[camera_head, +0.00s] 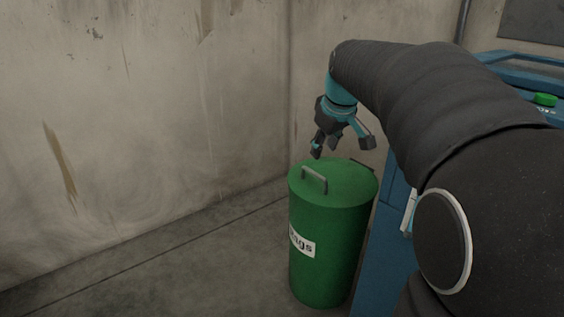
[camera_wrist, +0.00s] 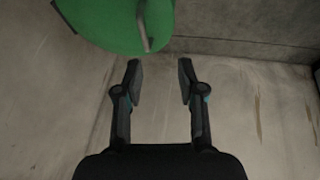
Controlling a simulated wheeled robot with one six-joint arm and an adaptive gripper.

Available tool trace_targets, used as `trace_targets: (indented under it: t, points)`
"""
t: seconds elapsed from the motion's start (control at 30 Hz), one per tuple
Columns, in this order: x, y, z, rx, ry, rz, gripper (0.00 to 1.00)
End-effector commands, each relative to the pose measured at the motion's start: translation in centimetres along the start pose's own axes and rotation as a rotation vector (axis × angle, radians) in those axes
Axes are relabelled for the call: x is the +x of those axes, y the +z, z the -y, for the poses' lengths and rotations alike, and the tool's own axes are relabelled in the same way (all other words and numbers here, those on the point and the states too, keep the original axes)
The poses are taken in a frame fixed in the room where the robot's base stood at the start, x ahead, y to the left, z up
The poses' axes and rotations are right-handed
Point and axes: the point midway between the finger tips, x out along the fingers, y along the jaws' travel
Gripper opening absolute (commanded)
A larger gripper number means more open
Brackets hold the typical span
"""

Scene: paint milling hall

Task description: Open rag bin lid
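The green rag bin (camera_head: 322,250) stands upright on the floor near the wall corner, with a white label whose visible letters read "ags". Its green lid (camera_head: 345,182) is on and looks closed. A grey bar handle (camera_head: 314,179) rises from the lid on its left part. My gripper (camera_head: 343,148) is open and empty, above the lid and a little apart from it. In the wrist view the open fingers (camera_wrist: 160,80) point toward the lid (camera_wrist: 105,18), and the handle (camera_wrist: 145,28) lies just beyond the fingertips, slightly left of the middle between them.
A blue cabinet or bench (camera_head: 382,235) stands close to the right of the bin, with a small green object (camera_head: 545,99) on top. Stained concrete walls (camera_head: 140,110) close in behind and to the left. The floor (camera_head: 210,270) left of the bin is clear.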

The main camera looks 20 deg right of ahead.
Motion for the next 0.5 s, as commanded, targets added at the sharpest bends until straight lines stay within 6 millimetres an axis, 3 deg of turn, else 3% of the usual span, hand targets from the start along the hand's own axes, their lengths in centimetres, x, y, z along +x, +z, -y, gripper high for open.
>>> trace_targets:
  t: [0.1,0.2,0.37,0.5]
  points:
    - [1.6,-1.0,-2.3,-0.03,0.0,0.003,0.39]
    - [2.1,-1.5,-3.3,-0.048,0.0,0.004,0.39]
    - [3.1,-1.7,-3.7,-0.058,-0.002,0.005,0.39]
    - [5.0,-1.6,-3.6,-0.058,-0.003,0.006,0.39]
